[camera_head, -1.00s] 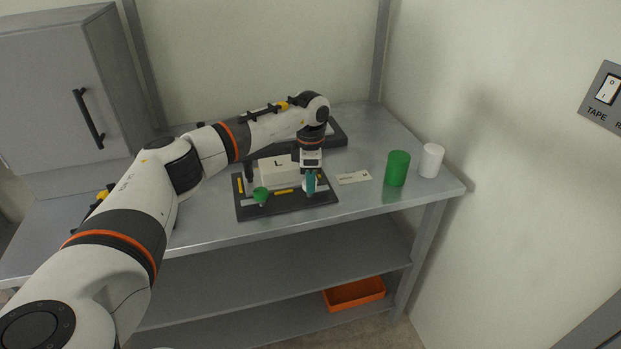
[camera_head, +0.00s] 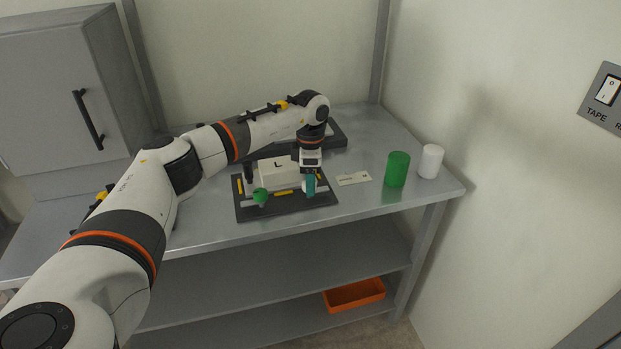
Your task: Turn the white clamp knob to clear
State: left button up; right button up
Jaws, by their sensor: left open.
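The white clamp knob (camera_head: 305,188) shows only in part on the right side of the dark box former base (camera_head: 262,211). My left gripper (camera_head: 310,187) reaches down over it from above, with its teal fingers at the knob and hiding much of it. The jaws are open, and I cannot tell whether they touch the knob. A green knob (camera_head: 260,195) sits at the front left of the same base. A white block marked L (camera_head: 279,172) stands on the base between and behind the knobs. My right gripper is not in view.
A green cylinder (camera_head: 397,169) and a white cylinder (camera_head: 430,161) stand on the metal bench to the right. A small card (camera_head: 353,178) lies beside the base. A grey cabinet (camera_head: 60,100) stands at the left. An orange bin (camera_head: 355,294) sits on a lower shelf.

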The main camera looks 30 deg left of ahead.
pick_arm(q)
notch_tip(320, 180, up, 12)
jog(key=b, duration=0.1)
jog(key=shift+f, duration=0.15)
dwell(0.5)
